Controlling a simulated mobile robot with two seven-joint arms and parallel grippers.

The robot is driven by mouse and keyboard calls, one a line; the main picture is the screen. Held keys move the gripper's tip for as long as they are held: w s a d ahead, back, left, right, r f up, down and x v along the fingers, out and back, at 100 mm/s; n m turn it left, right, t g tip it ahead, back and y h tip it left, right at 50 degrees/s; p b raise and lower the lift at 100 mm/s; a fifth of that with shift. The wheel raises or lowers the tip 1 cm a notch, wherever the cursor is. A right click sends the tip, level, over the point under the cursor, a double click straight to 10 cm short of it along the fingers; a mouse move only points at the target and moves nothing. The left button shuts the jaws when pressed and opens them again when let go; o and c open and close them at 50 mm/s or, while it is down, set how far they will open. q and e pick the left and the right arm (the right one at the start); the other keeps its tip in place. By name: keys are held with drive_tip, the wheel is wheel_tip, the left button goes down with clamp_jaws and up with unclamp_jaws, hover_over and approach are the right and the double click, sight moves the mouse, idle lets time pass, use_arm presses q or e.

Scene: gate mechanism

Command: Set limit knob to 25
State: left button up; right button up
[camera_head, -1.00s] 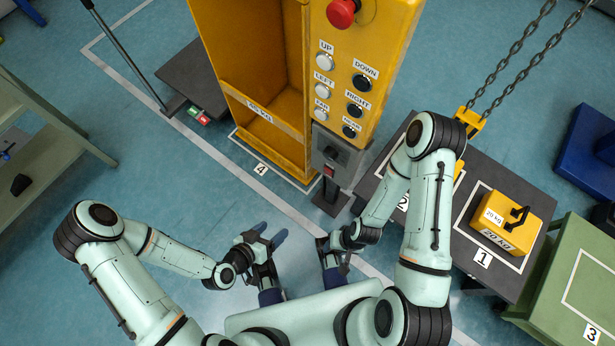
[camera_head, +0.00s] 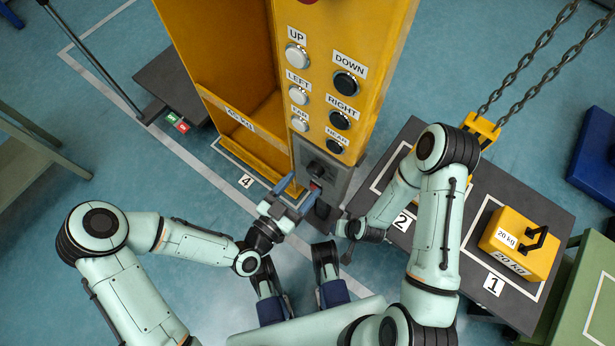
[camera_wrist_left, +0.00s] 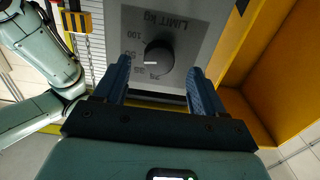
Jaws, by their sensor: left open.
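The limit knob (camera_wrist_left: 158,58) is a round black knob with a white pointer mark on a grey panel (camera_wrist_left: 185,22) lettered "LIMIT kg", upside down in the left wrist view. In the head view the dark knob (camera_head: 316,169) sits on the grey box low on the yellow column. My left gripper (camera_wrist_left: 160,66) is open, its blue fingers on either side of the knob, apart from it. It also shows in the head view (camera_head: 298,194). My right gripper (camera_head: 347,248) hangs near platform 2, fingers unclear.
Above the knob, the yellow column carries several push buttons (camera_head: 345,84). A yellow 20 kg weight (camera_head: 518,243) stands on spot 1 of the dark platform (camera_head: 455,262); a chained yellow hook block (camera_head: 481,128) hangs behind.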

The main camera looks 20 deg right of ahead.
sight(312, 174)
use_arm(q)
drive_tip(key=shift+x, duration=1.8)
drive_tip(key=shift+r, duration=0.1)
drive_tip(key=c, duration=1.1)
drive_tip(key=shift+o, duration=0.2)
